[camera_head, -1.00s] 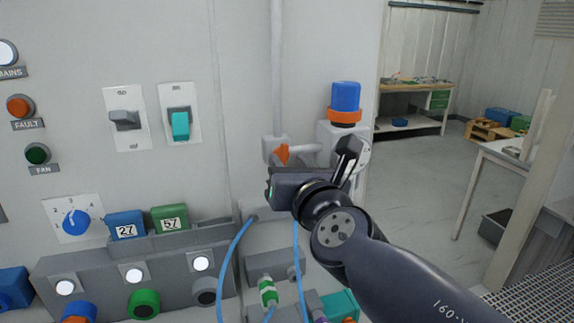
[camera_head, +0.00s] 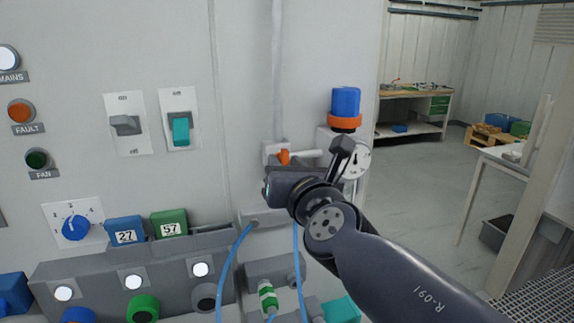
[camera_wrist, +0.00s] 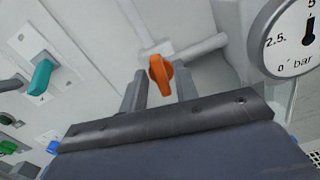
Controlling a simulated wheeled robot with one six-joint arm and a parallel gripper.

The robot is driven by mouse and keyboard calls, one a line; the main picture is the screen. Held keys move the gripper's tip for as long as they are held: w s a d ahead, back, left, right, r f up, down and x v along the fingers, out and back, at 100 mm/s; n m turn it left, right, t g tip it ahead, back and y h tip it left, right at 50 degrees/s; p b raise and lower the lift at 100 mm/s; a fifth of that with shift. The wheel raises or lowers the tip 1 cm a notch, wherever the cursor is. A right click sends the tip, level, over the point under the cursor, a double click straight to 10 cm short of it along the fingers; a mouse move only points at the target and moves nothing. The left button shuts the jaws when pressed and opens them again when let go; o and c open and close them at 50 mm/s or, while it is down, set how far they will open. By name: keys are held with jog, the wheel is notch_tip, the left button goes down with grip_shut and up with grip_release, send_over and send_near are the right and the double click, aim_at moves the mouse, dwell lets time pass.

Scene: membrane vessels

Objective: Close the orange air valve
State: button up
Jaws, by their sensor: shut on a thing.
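The orange air valve handle (camera_head: 284,157) sits on a grey valve body at the foot of a vertical pipe on the wall panel. In the wrist view the orange handle (camera_wrist: 160,74) stands between the two fingers of my gripper (camera_wrist: 160,88). My gripper (camera_head: 283,171) is shut on the handle. In the head view my gripper's body hides the handle's lower part and the fingertips. A light pipe (camera_wrist: 200,47) runs from the valve toward the pressure gauge (camera_head: 356,160).
A blue and orange capped unit (camera_head: 345,105) stands just right of the valve. Blue hoses (camera_head: 236,262) hang below my gripper. Switches, a dial and lit buttons cover the panel at left. Open floor and a workbench (camera_head: 415,97) lie beyond at right.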

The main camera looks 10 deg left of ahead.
jog(key=shift+m, duration=0.3)
jog(key=m+b, duration=0.3)
jog(key=m, duration=0.4)
jog(key=shift+d+f, duration=0.15)
jog(key=m+b, duration=0.1)
jog(key=m, duration=0.3)
jog(key=shift+w+f+m+b, duration=0.1)
jog(key=shift+m+b, duration=0.2)
jog(key=shift+m, duration=0.1)
jog(key=shift+m+b, duration=0.45)
jog(key=shift+m, duration=1.15)
jog(key=o, duration=0.6)
